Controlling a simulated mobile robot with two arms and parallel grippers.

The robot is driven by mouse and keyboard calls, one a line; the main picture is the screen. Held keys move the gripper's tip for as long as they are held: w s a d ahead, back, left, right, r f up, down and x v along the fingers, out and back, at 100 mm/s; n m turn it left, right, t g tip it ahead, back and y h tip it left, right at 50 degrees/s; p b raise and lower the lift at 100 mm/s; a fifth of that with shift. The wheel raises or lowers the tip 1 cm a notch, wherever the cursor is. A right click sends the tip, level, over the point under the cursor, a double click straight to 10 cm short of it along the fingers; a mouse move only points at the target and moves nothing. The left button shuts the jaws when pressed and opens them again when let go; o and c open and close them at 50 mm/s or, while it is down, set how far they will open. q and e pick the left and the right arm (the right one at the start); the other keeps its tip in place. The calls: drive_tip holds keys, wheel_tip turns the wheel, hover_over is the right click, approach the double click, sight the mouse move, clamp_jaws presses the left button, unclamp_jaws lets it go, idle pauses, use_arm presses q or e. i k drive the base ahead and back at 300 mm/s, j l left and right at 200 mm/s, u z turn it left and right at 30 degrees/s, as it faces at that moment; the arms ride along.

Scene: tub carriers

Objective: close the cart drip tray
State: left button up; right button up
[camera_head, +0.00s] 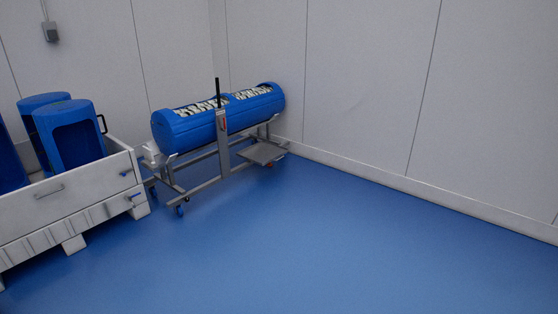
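The cart (224,159) stands against the back walls, left of the picture's middle. It has a grey metal frame on blue casters and carries blue tubs (185,132) lying on their sides, with pale contents showing in their openings. A flat grey tray (262,153) sits low on the cart's right part and sticks out toward the front. It looks like the drip tray. An upright post with a black handle (218,92) rises at the cart's front. Neither of my grippers is in view.
A white crate (75,200) with a slatted base stands at the left and holds several blue tubs (75,130). Its right end is close to the cart's left end. The blue floor (330,235) in front and to the right is clear. Pale walls (375,80) close off the back.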

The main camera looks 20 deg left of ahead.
sight(262, 152)
drive_tip(key=i+u, duration=0.2)
drive_tip(key=u, duration=0.25)
drive_tip(key=i, duration=4.75)
drive_tip(key=i+z, duration=0.15)
drive_tip(key=i, duration=0.35)
drive_tip(key=i+j+z, duration=0.2)
drive_tip(key=i, duration=0.25)
drive_tip(key=i+z, duration=0.15)
drive_tip(key=i, duration=0.35)
